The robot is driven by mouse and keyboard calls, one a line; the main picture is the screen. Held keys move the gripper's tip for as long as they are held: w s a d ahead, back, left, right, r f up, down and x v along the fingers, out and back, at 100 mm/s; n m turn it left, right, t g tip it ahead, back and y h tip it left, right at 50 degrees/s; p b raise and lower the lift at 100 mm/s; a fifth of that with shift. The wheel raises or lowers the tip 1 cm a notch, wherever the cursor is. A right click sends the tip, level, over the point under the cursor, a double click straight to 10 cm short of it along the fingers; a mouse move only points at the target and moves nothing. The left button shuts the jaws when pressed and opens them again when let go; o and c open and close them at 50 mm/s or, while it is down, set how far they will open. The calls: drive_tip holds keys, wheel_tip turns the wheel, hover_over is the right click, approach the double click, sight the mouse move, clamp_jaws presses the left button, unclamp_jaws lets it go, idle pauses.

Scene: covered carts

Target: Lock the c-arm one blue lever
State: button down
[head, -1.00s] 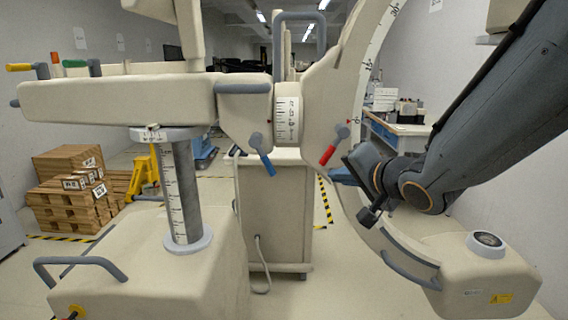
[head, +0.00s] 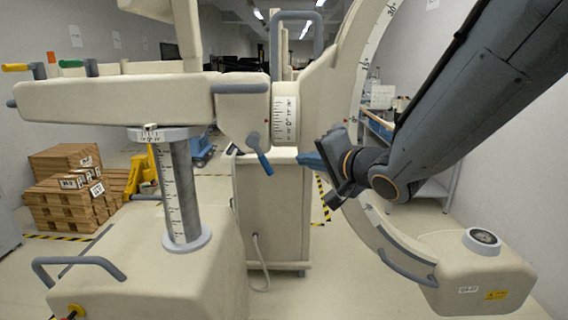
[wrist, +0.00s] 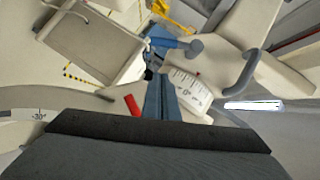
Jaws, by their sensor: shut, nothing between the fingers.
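The blue lever (head: 259,155) hangs from a grey pivot on the C-arm's beige joint housing in the head view, tilted down and to the right. In the wrist view the blue lever (wrist: 167,42) lies beyond my fingertips, with its round grey pivot to its right. My gripper (head: 303,160) is to the right of the lever in the head view, apart from it, with its fingers pointing left. In the wrist view my gripper (wrist: 157,80) is shut and empty. The red lever (wrist: 133,104) shows beside my fingers; in the head view my arm hides it.
A white scale drum (head: 285,118) sits right of the lever pivot. The curved C-arm (head: 365,65) rises behind my wrist. A beige cabinet (head: 270,220) stands below the joint. A grey handle (head: 240,89) projects above the lever.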

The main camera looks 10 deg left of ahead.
sight(262, 154)
drive_tip(key=w+a+f+p, duration=0.3)
drive_tip(key=w+a, duration=0.1)
drive_tip(key=a, duration=0.4)
drive_tip(key=shift+w+f, duration=0.2)
drive_tip(key=shift+w, duration=0.15)
drive_tip(key=shift+a, duration=0.1)
